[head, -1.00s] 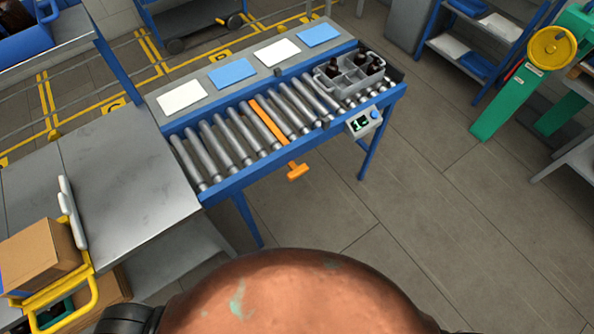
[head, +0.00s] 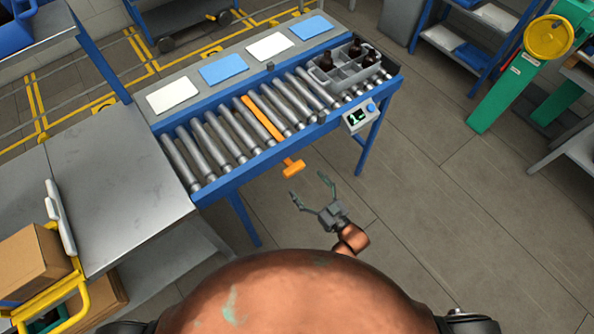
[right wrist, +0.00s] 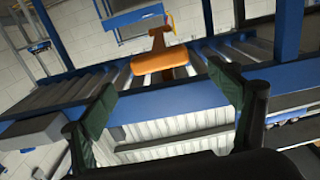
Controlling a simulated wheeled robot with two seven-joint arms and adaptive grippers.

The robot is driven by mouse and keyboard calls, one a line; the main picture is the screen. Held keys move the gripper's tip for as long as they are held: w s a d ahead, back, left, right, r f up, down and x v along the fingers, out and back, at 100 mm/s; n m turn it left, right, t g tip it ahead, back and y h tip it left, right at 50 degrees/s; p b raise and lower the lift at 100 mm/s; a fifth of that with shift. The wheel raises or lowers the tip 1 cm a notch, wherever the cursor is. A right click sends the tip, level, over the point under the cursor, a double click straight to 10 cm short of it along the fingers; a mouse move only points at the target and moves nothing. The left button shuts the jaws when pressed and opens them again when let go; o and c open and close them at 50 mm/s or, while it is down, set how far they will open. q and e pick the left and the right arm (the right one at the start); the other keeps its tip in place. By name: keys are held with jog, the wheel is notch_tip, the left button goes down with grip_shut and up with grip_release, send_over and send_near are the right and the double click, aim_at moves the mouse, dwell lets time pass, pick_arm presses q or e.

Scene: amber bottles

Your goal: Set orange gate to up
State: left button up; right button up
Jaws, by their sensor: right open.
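The orange gate (head: 262,119) is a narrow bar lying among the rollers of the blue conveyor, level with them. Its orange T-shaped handle (head: 293,167) sticks out past the conveyor's front rail. In the right wrist view the orange handle (right wrist: 160,62) shows ahead, between and beyond the fingertips. My right gripper (head: 311,192) is open and empty, in front of the conveyor and just short of the handle, not touching it. Its two dark green fingers spread wide in the right wrist view (right wrist: 165,92). My left gripper is not in view.
A grey divided crate (head: 350,73) with dark bottles stands at the conveyor's right end. A small control box (head: 358,118) sits on the front rail right of the handle. A metal table (head: 110,200) adjoins on the left. Floor in front of the conveyor is clear.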

aim_at(297, 172)
jog(key=b+x, duration=0.1)
jog(key=x, duration=0.6)
jog(key=shift+f, duration=0.1)
jog(key=shift+s, duration=0.1)
jog(key=shift+c, duration=0.3)
jog(key=shift+d, duration=0.1)
jog(key=c, duration=1.7)
jog(key=shift+o, duration=0.2)
notch_tip(297, 172, up, 5)
jog(key=p, duration=0.4)
jog(key=o, duration=1.7)
jog(key=shift+f, duration=0.15)
